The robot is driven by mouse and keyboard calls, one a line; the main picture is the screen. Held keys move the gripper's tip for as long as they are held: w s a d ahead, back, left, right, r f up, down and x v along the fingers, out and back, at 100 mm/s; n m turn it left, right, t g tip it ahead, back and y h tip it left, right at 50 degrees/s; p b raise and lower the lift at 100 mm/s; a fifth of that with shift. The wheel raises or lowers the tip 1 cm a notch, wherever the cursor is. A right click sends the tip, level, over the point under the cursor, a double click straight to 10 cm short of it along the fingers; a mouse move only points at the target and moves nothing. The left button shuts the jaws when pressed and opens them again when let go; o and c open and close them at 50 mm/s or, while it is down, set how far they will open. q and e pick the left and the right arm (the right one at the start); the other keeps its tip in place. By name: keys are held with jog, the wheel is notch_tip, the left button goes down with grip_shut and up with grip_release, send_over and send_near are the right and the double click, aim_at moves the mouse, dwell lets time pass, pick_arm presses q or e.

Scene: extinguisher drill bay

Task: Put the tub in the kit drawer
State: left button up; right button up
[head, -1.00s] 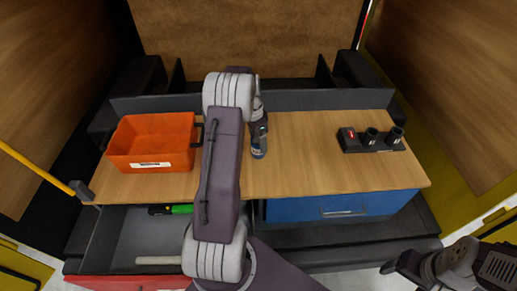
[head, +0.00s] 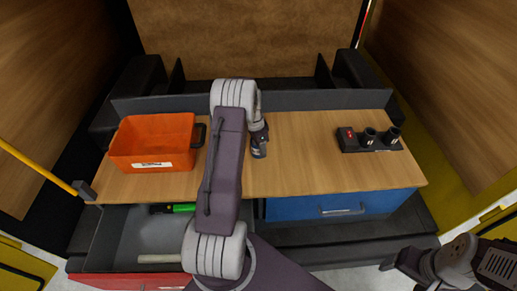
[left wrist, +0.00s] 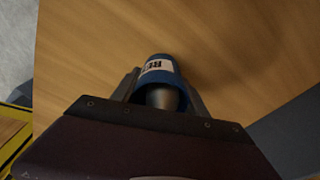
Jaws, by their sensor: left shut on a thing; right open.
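A small blue round tub (left wrist: 162,72) with a white label shows in the left wrist view between the fingers of my left gripper (left wrist: 160,95), which is shut on it. In the head view my left gripper (head: 259,146) is over the middle of the wooden worktop, and its arm hides part of the scene. I cannot tell whether the tub touches the worktop. An open drawer (head: 118,236) with a red front is below the worktop's left part. It holds a green and black item (head: 180,208) and a pale stick (head: 160,258). My right gripper (head: 390,265) is open at lower right.
An orange bin (head: 152,145) stands on the left of the worktop (head: 300,160). A black holder with round cups (head: 368,141) is at the right. A blue drawer (head: 340,205) is shut. A dark ledge runs behind the worktop. The worktop between gripper and holder is clear.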

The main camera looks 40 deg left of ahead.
pick_arm(q)
jog(key=shift+r, duration=0.1)
jog(key=shift+r+b, duration=0.3)
jog(key=shift+r, duration=0.35)
notch_tip(320, 180, up, 3)
jog(key=shift+f+b, duration=0.15)
jog(key=shift+b, duration=0.2)
jog(key=w+d+r+b, duration=0.2)
jog(key=d+r, duration=0.5)
jog(key=d, duration=0.4)
jog(key=shift+d, duration=0.25)
